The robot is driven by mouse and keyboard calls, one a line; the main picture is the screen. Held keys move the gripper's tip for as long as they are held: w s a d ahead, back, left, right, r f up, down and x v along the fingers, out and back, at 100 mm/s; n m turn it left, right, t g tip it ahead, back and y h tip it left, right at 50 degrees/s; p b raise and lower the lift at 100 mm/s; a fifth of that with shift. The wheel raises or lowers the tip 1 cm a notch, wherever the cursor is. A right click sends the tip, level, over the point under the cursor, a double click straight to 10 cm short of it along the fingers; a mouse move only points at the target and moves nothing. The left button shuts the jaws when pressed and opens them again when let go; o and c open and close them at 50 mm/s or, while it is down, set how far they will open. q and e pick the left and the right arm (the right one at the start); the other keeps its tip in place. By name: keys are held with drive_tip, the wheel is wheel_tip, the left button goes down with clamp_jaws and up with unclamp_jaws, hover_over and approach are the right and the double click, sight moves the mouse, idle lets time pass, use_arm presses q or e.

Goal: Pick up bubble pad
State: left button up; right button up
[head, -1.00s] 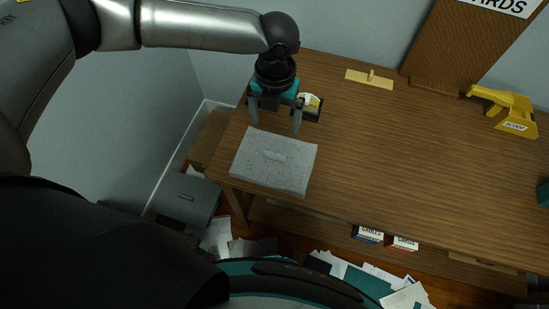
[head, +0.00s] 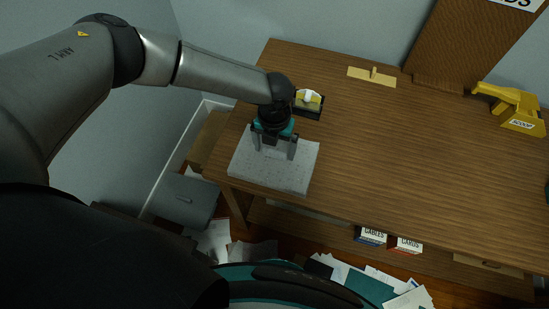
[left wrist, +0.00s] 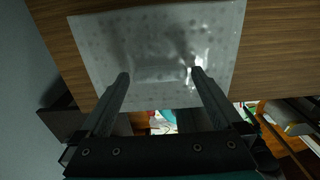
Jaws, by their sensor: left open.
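The bubble pad (head: 290,178) is a pale grey, dotted square slab lying flat at the left front corner of the wooden desk. A small raised bar shows in its middle in the left wrist view, where the pad (left wrist: 110,60) fills the upper part. My left gripper (head: 274,152) is open, pointing down over the pad's far half. Its two fingers (left wrist: 160,76) are spread on either side of the raised bar in the left wrist view. I cannot tell whether the fingertips touch the pad. My right gripper is not in view.
The desk (head: 400,150) is clear to the right of the pad. A black tray with a yellow-and-white item (head: 309,101) stands close behind my gripper. A yellow scoop (head: 512,108) is at the far right. Papers (head: 250,250) and a grey bin (head: 186,200) are below the desk.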

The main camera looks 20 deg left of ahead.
use_arm(q)
drive_tip(key=shift+f, duration=0.35)
drive_tip(key=shift+c, duration=0.2)
drive_tip(key=c, duration=1.5)
